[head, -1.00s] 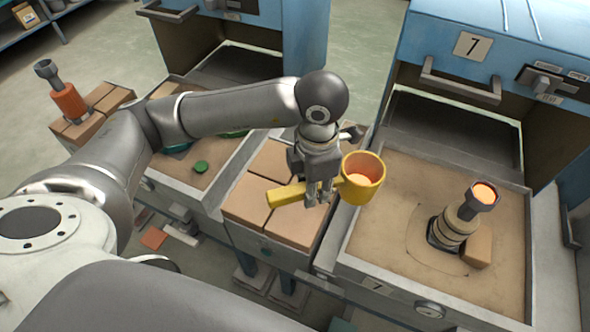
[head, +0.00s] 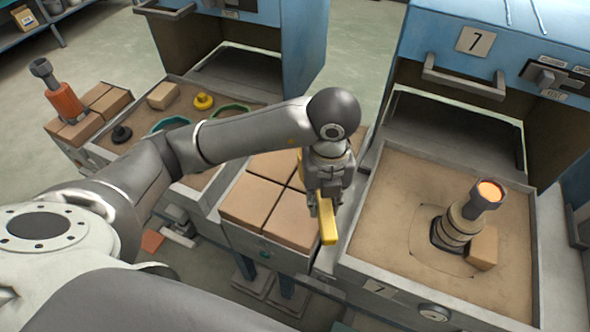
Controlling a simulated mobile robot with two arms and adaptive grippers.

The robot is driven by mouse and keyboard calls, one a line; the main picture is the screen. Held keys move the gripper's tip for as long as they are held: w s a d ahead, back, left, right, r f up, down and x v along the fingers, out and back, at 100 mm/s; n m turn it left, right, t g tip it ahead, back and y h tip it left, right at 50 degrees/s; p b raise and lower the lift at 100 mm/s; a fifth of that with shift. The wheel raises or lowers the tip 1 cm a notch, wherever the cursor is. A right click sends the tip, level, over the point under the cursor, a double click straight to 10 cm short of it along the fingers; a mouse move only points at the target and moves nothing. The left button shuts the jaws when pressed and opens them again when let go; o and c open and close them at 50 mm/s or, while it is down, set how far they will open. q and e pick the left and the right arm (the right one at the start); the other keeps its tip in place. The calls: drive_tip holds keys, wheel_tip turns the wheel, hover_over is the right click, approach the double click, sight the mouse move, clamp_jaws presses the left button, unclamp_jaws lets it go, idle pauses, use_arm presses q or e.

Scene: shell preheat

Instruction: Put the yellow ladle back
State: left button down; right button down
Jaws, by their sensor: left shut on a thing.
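The yellow ladle (head: 328,225) is in my left gripper (head: 325,205), above the right side of the brick-topped stand (head: 262,242) between the two sand trays. Its handle points toward the front. The ladle's cup is hidden behind my gripper and wrist; only a small yellow bit shows to the left of the wrist. My left gripper is shut on the ladle's handle. My right gripper is not in the head view.
The right sand tray (head: 385,215) holds a dark tool with a glowing orange top (head: 489,193) beside a small brick (head: 484,248). The left tray holds a brick (head: 163,96), a yellow piece (head: 203,101) and green rings. An orange-and-grey tool (head: 62,97) stands on bricks at far left.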

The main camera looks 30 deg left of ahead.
use_arm(q)
drive_tip(key=n, duration=0.3)
drive_tip(key=shift+d+f, duration=0.2)
drive_tip(key=shift+f, duration=0.2)
drive_tip(key=shift+w+a+f, duration=0.1)
drive_tip(key=shift+w+a, duration=0.05)
drive_tip(key=w+a+f, duration=0.1)
drive_tip(key=w+a, duration=0.1)
drive_tip(key=w+a+f, duration=0.1)
drive_tip(key=w, duration=0.1)
drive_tip(key=w+a+f+b, duration=0.1)
drive_tip(key=w+a+f, duration=0.1)
drive_tip(key=w, duration=0.1)
drive_tip(key=shift+w+a+f, duration=0.1)
drive_tip(key=shift+a, duration=0.2)
drive_tip(key=w+a+f, duration=0.1)
drive_tip(key=f, duration=0.1)
drive_tip(key=w+f, duration=0.1)
drive_tip(key=w+a+f, duration=0.1)
drive_tip(key=f, duration=0.1)
drive_tip(key=shift+w+a+f, duration=0.3)
drive_tip(key=shift+a, duration=0.05)
wheel_tip(320, 180, down, 2)
drive_tip(key=shift+f+p, duration=0.15)
drive_tip(key=shift+p, duration=0.55)
drive_tip(key=shift+f, duration=0.3)
drive_tip(key=shift+f, duration=0.15)
